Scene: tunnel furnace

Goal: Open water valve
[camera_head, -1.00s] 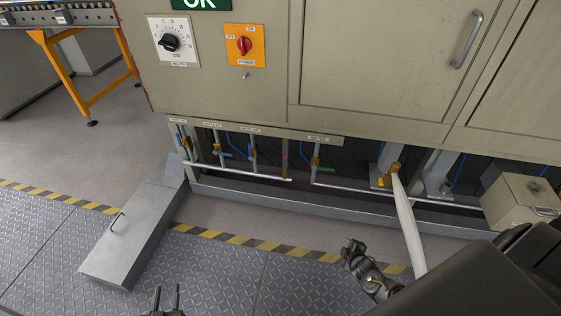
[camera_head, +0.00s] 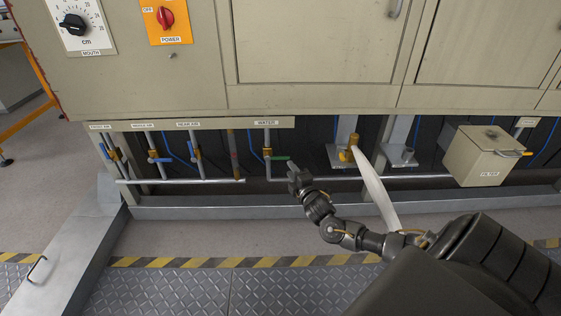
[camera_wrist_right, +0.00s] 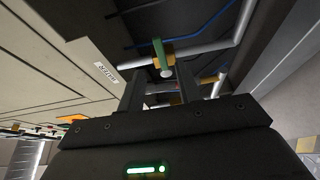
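The water valve (camera_head: 267,154) is a brass body on a thin vertical pipe below the WATER label (camera_head: 266,123). Its green lever (camera_head: 281,158) points right, crosswise to that pipe. My right gripper (camera_head: 294,172) is just right of and below the lever in the head view. In the right wrist view, the two fingers of my right gripper (camera_wrist_right: 160,80) are spread apart with nothing held between them. The green lever (camera_wrist_right: 158,49) and brass valve body (camera_wrist_right: 158,60) show just beyond the fingertips, near the gap's middle. My left gripper is out of view.
Blue-handled valves (camera_head: 158,157) stand on pipes to the left. A filter box (camera_head: 485,155) is further right. A grey base rail (camera_head: 220,207) runs below.

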